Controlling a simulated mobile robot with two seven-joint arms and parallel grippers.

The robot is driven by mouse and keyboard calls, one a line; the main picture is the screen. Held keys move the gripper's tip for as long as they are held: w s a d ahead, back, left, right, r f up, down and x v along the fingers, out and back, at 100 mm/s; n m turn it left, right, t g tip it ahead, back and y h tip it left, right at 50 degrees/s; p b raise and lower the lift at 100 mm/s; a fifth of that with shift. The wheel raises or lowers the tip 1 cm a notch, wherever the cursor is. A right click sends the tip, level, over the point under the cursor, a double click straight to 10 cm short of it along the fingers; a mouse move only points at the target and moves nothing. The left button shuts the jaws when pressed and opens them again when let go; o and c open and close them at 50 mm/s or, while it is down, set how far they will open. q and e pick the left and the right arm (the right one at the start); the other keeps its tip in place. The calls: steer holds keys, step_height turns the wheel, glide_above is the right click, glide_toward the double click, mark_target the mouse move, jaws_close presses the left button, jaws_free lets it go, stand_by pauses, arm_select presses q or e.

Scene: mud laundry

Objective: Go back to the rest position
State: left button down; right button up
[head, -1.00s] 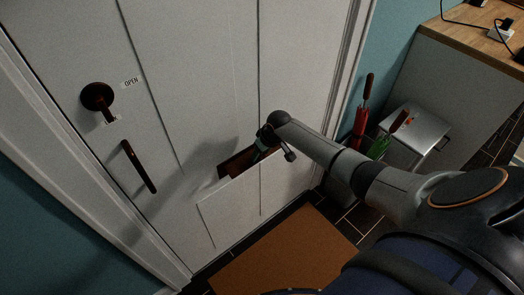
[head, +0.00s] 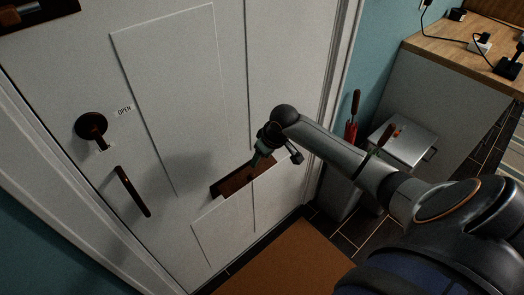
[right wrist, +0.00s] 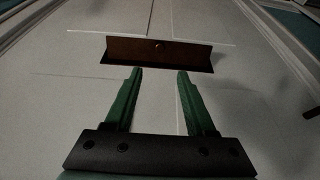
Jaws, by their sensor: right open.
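My right arm reaches in from the right in the head view, and its gripper (head: 260,160) is in front of the white door (head: 180,90). The right wrist view shows the right gripper (right wrist: 158,75) open, its two green fingers apart with nothing between them. The fingers point at a brown mail slot (head: 233,183) in the door. The slot also shows in the right wrist view (right wrist: 158,52), just beyond the fingertips. Whether the fingers touch it cannot be told. My left gripper is not in view.
The door has a dark round knob (head: 91,126) and a bar handle (head: 132,191) at left. A brown mat (head: 280,262) lies on the dark tiled floor. A grey metal bin (head: 403,143) and a wood-topped counter (head: 450,45) stand at right, with umbrellas (head: 352,118) beside the bin.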

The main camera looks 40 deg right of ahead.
stand_by(0.5)
steer(key=s+a+f+n+t+y, duration=0.1)
steer(key=s+a+f+t+y, duration=0.15)
steer(key=s+a+f, duration=1.1)
steer(key=s+a+r+t, duration=0.2)
steer(key=s+a, duration=0.2)
steer(key=s, duration=0.4)
steer(key=shift+r+t, duration=0.15)
steer(key=shift+t, duration=0.2)
